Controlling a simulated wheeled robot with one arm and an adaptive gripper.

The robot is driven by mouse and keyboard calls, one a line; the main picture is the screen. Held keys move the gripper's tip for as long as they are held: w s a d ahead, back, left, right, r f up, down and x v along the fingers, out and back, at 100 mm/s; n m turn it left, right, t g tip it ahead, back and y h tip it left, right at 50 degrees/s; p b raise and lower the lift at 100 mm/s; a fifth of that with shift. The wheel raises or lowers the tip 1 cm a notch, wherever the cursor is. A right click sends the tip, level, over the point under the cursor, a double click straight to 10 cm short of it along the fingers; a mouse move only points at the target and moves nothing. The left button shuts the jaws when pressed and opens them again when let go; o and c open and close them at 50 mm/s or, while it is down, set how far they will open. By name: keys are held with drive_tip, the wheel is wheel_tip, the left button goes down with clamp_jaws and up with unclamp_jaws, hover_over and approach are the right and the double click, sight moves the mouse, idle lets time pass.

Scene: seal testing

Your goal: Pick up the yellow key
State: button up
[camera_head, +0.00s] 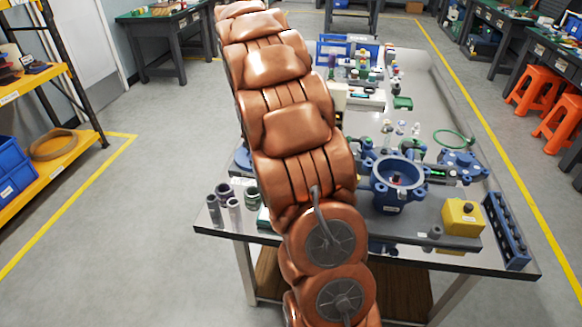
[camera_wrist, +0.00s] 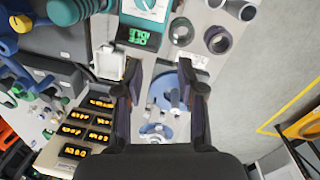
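I cannot make out a yellow key for certain in either view. A white piece (camera_wrist: 109,63) is beside the left fingertip. In the head view my copper-coloured arm hides the gripper and part of the table.
The table (camera_head: 500,262) is crowded. A blue flanged housing (camera_head: 398,184), a blue rack (camera_head: 506,231) and a green ring (camera_head: 453,139) are on its right. Grey cylinders (camera_head: 222,192) stand at its left corner. Yellow shelving (camera_head: 38,140) is left, orange stools (camera_head: 534,88) right.

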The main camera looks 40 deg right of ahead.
drive_tip(key=w+d+f+m+b, duration=0.1)
drive_tip(key=w+d+f, duration=0.1)
drive_tip(key=d+f, duration=0.2)
drive_tip(key=w+d+f+m, duration=0.1)
drive_tip(key=d+f, duration=0.3)
drive_tip(key=d, duration=0.4)
drive_tip(key=w+d+f+m+b, duration=0.1)
drive_tip(key=w+d+f, duration=0.2)
drive_tip(key=d+f, duration=0.2)
drive_tip(key=shift+w+d+t+b, duration=0.1)
drive_tip(key=shift+d+t+b, duration=0.3)
drive_tip(key=shift+d, duration=0.4)
drive_tip(key=shift+d+f, duration=0.2)
drive_tip(key=shift+f, duration=0.6)
drive_tip(key=shift+a+f+p, duration=0.15)
drive_tip(key=shift+f+p, duration=0.4)
drive_tip(key=shift+f, duration=1.1)
drive_tip(key=shift+a+f+p, duration=0.1)
drive_tip(key=shift+f+p, duration=0.4)
drive_tip(key=shift+f, duration=1.1)
clamp_jaws()
